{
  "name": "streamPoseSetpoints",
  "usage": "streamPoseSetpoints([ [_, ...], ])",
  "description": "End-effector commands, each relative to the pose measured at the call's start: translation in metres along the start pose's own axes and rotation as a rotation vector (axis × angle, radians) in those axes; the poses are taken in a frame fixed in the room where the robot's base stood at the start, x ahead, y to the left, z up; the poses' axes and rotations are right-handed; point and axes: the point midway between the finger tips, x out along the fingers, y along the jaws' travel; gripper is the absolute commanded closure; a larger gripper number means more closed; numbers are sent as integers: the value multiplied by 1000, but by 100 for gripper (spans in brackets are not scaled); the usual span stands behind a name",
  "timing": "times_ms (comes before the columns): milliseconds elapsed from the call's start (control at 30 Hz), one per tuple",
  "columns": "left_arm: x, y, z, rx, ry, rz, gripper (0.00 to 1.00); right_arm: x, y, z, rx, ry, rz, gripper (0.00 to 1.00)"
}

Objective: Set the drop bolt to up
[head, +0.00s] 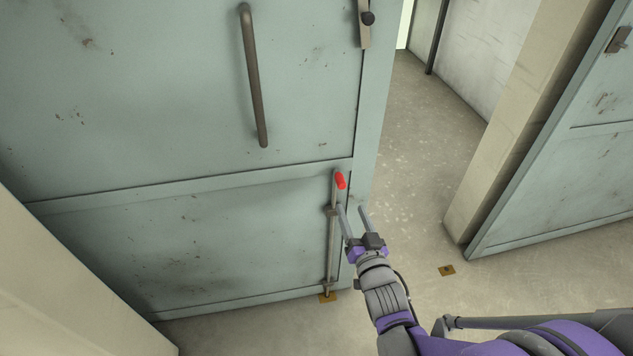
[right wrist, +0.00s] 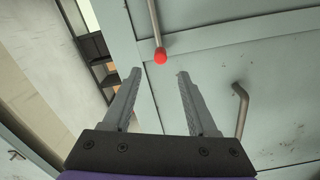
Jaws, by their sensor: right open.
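The drop bolt (head: 332,240) is a grey vertical rod on the lower right edge of the pale green door leaf (head: 180,100). Its red-tipped handle (head: 341,181) is at the top, and its lower end reaches a brass floor plate (head: 327,297). Whether the rod sits inside the plate is too small to tell. My right gripper (head: 351,208) is open and empty, just below the red tip. In the right wrist view the red tip (right wrist: 160,57) shows just beyond and between the open fingertips (right wrist: 159,73), apart from them. My left gripper is not in view.
A long pull handle (head: 255,80) and a latch with a dark knob (head: 367,18) are higher on the door. A second door leaf (head: 560,170) stands open at right, beside a pale pillar (head: 510,120). Another brass floor plate (head: 447,270) lies on clear floor between.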

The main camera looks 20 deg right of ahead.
Motion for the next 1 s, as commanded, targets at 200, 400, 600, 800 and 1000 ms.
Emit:
streamPoseSetpoints([
  [200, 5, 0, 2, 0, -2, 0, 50, 10, 2, 0, 6, 25, -8, 42],
  [400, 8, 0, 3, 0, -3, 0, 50, 44, 2, 0, 6, 23, -7, 42],
  [600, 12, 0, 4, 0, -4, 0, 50, 82, 2, 0, 5, 23, -7, 42],
  [800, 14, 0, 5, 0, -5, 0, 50, 104, 1, -1, 5, 22, -7, 42],
  [1000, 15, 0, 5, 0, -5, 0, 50, 109, 1, -2, 5, 22, -7, 42],
])
